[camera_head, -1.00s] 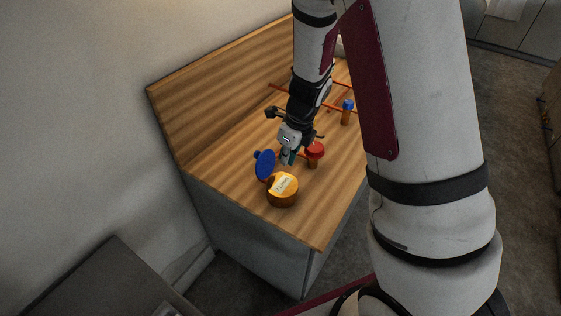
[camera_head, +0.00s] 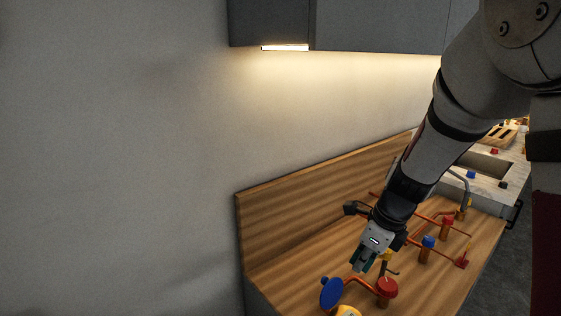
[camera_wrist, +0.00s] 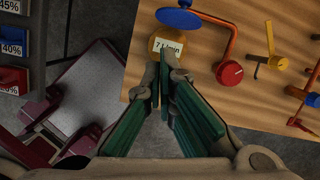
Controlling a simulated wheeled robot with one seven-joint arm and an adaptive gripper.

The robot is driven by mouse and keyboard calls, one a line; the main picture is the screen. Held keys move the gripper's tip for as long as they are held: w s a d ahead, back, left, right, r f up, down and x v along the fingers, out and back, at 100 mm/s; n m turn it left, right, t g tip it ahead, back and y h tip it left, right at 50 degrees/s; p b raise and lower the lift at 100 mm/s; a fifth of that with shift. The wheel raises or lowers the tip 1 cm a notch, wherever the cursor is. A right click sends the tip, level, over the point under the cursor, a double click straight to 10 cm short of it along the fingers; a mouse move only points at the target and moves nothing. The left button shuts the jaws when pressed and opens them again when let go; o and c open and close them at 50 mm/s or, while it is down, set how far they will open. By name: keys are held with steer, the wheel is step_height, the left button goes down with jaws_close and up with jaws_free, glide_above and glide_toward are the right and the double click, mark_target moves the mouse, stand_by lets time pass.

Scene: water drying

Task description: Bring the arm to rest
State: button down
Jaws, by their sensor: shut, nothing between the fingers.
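My gripper (camera_head: 362,262) hangs over the wooden counter (camera_head: 292,279), pointing down. It also shows in the wrist view (camera_wrist: 162,84), where its green-padded fingers meet at the tips with nothing between them. In the wrist view the tips lie just below a yellow labelled cap (camera_wrist: 166,48). They look close to it, but I cannot tell whether they touch. My arm (camera_head: 440,135) reaches down from the upper right of the head view.
A blue disc (camera_head: 331,293) and a red knob (camera_head: 387,287) stand on the counter below my gripper. Several pipes with blue and red valves (camera_head: 428,242) lie behind. A wooden backboard (camera_head: 300,210) borders the wall, and a dark cabinet (camera_head: 375,25) hangs above.

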steer(key=s+r+n+t+h, duration=0.1)
steer(key=s+r+n, duration=0.7)
steer(key=n, duration=0.5)
steer(key=s+r+n+t+h, duration=0.1)
steer(key=s+r+n+t, duration=0.1)
steer(key=s+r+n, duration=0.7)
steer(key=s+a+n, duration=0.1)
steer(key=s+n, duration=0.2)
steer(key=s, duration=0.1)
steer(key=shift+s+r+n, duration=0.15)
steer(key=shift+s+n, duration=0.05)
steer(key=shift+n, duration=0.2)
